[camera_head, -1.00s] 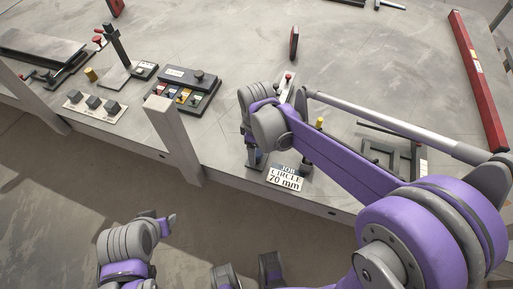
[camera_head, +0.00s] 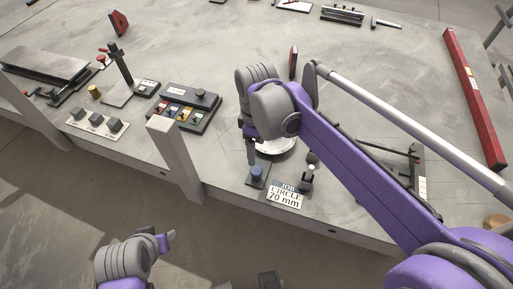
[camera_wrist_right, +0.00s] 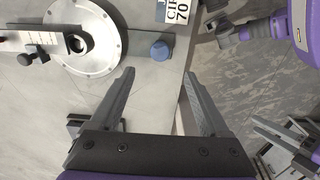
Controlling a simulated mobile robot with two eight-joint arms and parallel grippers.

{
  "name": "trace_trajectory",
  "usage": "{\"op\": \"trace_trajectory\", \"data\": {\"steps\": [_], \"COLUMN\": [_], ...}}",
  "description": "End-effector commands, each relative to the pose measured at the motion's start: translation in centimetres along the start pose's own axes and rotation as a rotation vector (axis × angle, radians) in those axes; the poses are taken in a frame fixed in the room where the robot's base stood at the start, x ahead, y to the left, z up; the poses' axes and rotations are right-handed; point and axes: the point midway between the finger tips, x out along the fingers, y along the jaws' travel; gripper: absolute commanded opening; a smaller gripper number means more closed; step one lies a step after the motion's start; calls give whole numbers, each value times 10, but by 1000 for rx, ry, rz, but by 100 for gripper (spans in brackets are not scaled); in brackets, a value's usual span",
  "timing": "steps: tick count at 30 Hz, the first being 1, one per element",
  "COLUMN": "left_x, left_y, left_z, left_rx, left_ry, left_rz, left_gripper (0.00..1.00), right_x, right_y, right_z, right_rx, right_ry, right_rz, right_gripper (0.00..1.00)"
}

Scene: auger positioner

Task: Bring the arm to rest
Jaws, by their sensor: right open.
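My right arm reaches in from the right in the head view. Its gripper (camera_head: 250,152) hangs above the front of the table beside a blue knob (camera_head: 257,172). In the right wrist view the right gripper (camera_wrist_right: 158,80) has its fingers spread apart with nothing between them. The blue knob (camera_wrist_right: 160,50) and the round metal disc (camera_wrist_right: 108,60) lie beyond the fingers, apart from them. The disc (camera_head: 278,146) is partly hidden by the arm in the head view. My left gripper (camera_head: 166,238) is at the lower left, off the table; its opening is unclear.
A job card reading "CIRCLE 70 mm" (camera_head: 286,195) is at the table's front edge. A grey post (camera_head: 175,158) rises to the left. A button box (camera_head: 186,106), a red bar (camera_head: 475,98) and a dark frame (camera_head: 405,175) also stand there. The table's rear middle is mostly clear.

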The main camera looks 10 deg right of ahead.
Motion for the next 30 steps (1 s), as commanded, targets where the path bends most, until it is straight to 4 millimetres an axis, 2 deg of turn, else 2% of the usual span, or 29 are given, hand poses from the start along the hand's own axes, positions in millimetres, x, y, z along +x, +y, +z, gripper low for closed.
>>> {"op": "trace_trajectory", "data": {"steps": [11,14,17,21,25,30], "left_x": [0,-2,-8,-17,-26,-33], "left_y": [0,0,0,0,0,0], "left_z": [0,-2,-6,-14,-21,-28], "left_rx": [0,0,0,0,0,0], "left_ry": [0,1,4,9,15,20], "left_rz": [0,0,0,0,0,0], "left_gripper": [50,50,50,50,50,50], "right_x": [0,-2,-3,0,11,27], "right_y": [0,-4,-13,-33,-52,-70], "right_z": [1,9,28,65,97,123], "right_rx": [4,49,162,409,638,856], "right_ry": [1,16,56,154,260,374], "right_rz": [1,17,54,125,179,218], "right_gripper": [79,79,79,79,79,79]}}
